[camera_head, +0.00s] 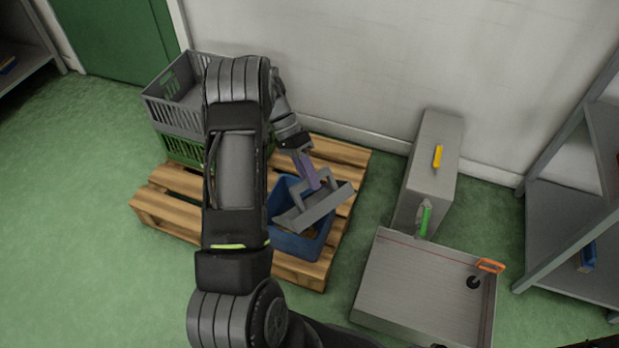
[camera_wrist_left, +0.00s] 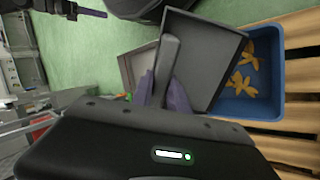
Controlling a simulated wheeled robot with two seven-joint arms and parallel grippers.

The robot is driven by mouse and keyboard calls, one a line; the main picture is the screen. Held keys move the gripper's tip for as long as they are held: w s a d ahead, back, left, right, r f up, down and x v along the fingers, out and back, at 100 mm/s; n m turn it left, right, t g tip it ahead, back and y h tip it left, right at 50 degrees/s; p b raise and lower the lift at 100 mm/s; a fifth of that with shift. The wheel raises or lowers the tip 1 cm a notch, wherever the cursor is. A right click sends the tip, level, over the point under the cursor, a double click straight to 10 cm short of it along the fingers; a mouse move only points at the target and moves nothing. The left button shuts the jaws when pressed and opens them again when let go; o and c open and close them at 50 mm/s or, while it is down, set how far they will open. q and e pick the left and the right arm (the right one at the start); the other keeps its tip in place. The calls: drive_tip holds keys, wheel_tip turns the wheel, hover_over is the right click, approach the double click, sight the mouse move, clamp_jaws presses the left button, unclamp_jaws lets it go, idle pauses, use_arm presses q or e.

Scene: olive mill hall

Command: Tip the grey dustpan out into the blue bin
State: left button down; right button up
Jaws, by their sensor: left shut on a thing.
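The grey dustpan (camera_head: 318,208) is tilted over the blue bin (camera_head: 287,243), which stands on a wooden pallet. My left gripper (camera_head: 308,172) is shut on the dustpan's handle. In the left wrist view the purple fingers (camera_wrist_left: 163,92) flank the handle, and the open pan (camera_wrist_left: 208,55) looks empty. Several yellow-brown leaf-like pieces (camera_wrist_left: 243,84) lie inside the blue bin (camera_wrist_left: 271,66). The pan hides part of the bin. A dark gripper with a purple finger, seemingly my right one (camera_wrist_left: 90,12), shows at the top left of the wrist view; its opening is unclear.
Grey (camera_head: 165,110) and green (camera_head: 183,150) crates are stacked on the pallet (camera_head: 160,208). To the right stand a tall grey box (camera_head: 410,185) and a low grey metal box (camera_head: 410,290) with an orange-handled item (camera_head: 490,266). Shelving (camera_head: 570,200) is at far right. Green floor is clear at left.

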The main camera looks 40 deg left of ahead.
use_arm(q)
drive_tip(key=shift+d+p, duration=0.4)
drive_tip(key=shift+d, duration=0.1)
drive_tip(key=d+y+p, duration=0.1)
drive_tip(key=d+p, duration=0.1)
drive_tip(key=s+d+f+y+p, duration=0.1)
drive_tip(key=shift+d+y, duration=0.25)
drive_tip(key=shift+y, duration=0.05)
drive_tip(key=shift+d+f+t+y+p, duration=0.7)
drive_tip(key=shift+d+f+y+p, duration=0.9)
drive_tip(key=shift+d+f+y, duration=1.2)
drive_tip(key=shift+h, duration=0.3)
drive_tip(key=shift+s+a+r+p, duration=0.1)
drive_tip(key=shift+s+r+p, duration=0.1)
drive_tip(key=shift+r+p, duration=0.85)
drive_tip(key=shift+s+a+r+p, duration=0.1)
drive_tip(key=shift+s+r+p, duration=0.1)
drive_tip(key=shift+r+p, duration=0.8)
